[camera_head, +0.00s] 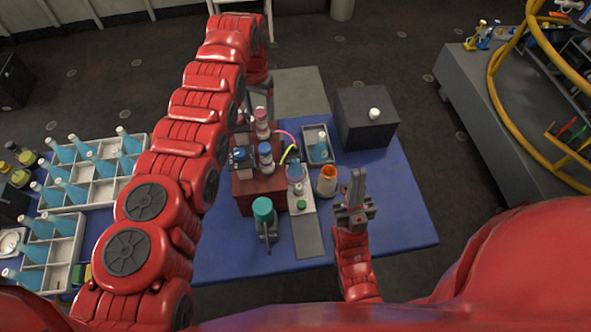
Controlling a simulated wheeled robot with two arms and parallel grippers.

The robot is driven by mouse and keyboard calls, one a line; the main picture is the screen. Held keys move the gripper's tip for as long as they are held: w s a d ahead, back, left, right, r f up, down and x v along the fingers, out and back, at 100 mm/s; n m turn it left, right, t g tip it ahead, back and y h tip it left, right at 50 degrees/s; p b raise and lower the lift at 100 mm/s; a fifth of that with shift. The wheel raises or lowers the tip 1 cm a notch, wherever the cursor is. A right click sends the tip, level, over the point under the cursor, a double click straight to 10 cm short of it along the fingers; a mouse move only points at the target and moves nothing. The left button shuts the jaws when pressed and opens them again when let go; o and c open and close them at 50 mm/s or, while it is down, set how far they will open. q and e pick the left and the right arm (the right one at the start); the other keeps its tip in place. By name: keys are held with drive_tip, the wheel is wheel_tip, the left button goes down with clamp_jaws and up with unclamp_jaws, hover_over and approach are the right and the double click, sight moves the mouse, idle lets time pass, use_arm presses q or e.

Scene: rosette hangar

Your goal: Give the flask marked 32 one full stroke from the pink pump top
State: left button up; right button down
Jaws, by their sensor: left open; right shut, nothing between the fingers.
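The pink pump top (262,114) sits on a bottle at the back of the brown-red stand (245,194), mid-table. My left arm reaches over it from above. My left gripper (258,102) is open around or just above the pink top, partly hidden by the arm. A flask with blue liquid (295,174) stands on a pale plate right of the stand; I cannot read a number on it. Another blue flask (319,148) is in a small grey tray (331,158). My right gripper (357,190) is shut and empty, pointing up, right of the orange-rimmed cup (326,184).
Flask racks (103,191) fill the left side. A dark box with a white knob (365,128) is at back right. The blue table (400,215) is clear at right.

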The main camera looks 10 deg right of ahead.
use_arm(q)
drive_tip(key=shift+r, duration=0.15)
wheel_tip(320, 180, up, 2)
drive_tip(key=shift+p, duration=0.4)
drive_tip(key=shift+r, duration=2.4)
